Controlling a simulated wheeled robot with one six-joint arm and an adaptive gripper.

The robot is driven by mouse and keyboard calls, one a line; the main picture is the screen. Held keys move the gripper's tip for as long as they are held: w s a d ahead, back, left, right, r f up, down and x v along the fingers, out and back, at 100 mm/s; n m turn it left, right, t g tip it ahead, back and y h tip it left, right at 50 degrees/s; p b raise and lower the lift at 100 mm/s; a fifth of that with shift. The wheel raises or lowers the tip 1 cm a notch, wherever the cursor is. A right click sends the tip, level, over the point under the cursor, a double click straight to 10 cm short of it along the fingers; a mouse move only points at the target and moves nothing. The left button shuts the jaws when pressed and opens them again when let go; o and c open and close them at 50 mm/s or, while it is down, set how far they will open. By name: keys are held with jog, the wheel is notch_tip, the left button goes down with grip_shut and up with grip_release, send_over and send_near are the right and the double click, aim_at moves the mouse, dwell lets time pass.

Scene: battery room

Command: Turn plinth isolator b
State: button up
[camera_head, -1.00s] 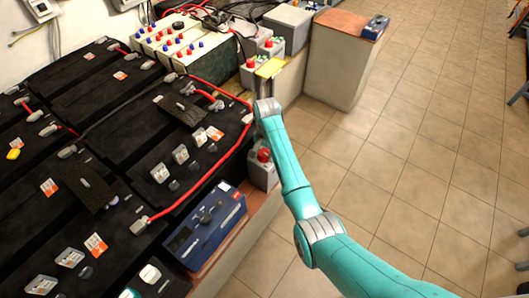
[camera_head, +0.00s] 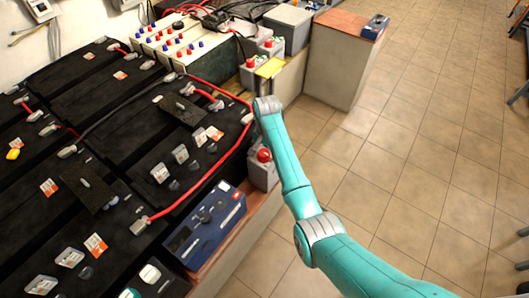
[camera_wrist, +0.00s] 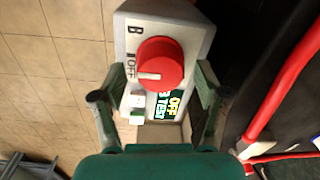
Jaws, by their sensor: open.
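Isolator B (camera_wrist: 178,18) is a pale grey box in the wrist view, with a "B" and an "OFF" mark left of its round red knob (camera_wrist: 162,58). A white pointer bar on the knob points left, toward OFF. My gripper (camera_wrist: 161,80) is open, its two dark green fingers spread either side of the box below the knob's level in the picture. I cannot tell whether they touch it. A green and white label shows between them. In the head view, a grey box with a red knob (camera_head: 264,155) beside my arm looks like this isolator; my gripper is hidden there.
Black batteries (camera_head: 135,115) fill the left, with a red cable (camera_wrist: 285,85) close right of the isolator in the wrist view. A blue instrument box (camera_head: 205,230) sits on the near ledge. Tiled floor (camera_head: 400,160) is open at right.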

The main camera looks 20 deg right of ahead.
aim_at(265, 152)
notch_tip(265, 152, up, 11)
jog(key=shift+d, duration=0.15)
jog(key=shift+s, duration=0.15)
dwell(0.5)
